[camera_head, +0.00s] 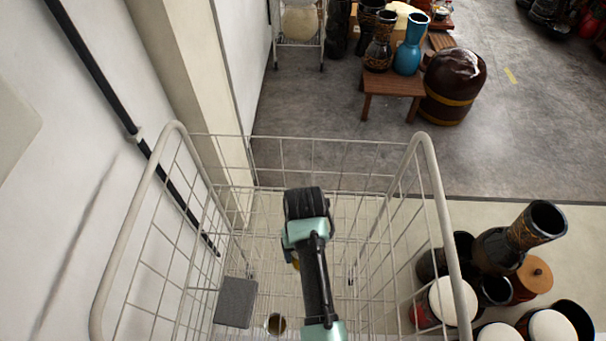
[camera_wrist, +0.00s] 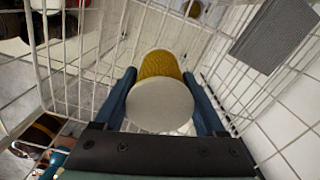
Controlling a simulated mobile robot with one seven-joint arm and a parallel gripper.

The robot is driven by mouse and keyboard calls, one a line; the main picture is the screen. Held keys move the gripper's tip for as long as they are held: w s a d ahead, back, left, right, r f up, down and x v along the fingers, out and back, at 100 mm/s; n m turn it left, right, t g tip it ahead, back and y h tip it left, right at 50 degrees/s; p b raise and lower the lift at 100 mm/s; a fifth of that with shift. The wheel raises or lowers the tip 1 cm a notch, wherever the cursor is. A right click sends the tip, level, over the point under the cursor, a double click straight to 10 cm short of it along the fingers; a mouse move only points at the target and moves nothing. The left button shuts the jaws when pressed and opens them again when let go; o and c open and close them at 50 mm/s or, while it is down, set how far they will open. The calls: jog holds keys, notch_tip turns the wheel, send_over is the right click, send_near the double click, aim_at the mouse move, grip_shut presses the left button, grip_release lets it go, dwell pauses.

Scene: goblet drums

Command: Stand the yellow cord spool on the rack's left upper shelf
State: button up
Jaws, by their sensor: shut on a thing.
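The yellow cord spool (camera_wrist: 160,68) has a pale round end disc facing the wrist camera. My gripper (camera_wrist: 160,76) has its two blue fingers on either side of the spool and is shut on it. In the head view my arm reaches down into a white wire basket (camera_head: 430,160), and a small yellow patch of the spool (camera_head: 296,264) shows beside it; the fingers are hidden there. A white metal rack (camera_head: 322,40) stands at the back by the wall, cut off by the top edge; its upper shelves are out of view.
A grey block (camera_head: 236,302) and a small cup-like thing (camera_head: 275,323) are at the basket's lower left. Several drums (camera_head: 510,240) stand right of the basket. A wooden stool (camera_head: 392,84) with drums stands farther back. Open floor (camera_head: 300,110) lies beyond the basket.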

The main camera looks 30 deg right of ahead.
jog(key=shift+f, duration=1.5)
jog(key=shift+f, duration=0.15)
jog(key=o, duration=1)
jog(key=shift+f, duration=0.1)
jog(key=o, duration=0.4)
jog(key=shift+o, duration=0.2)
jog(key=shift+r, duration=0.2)
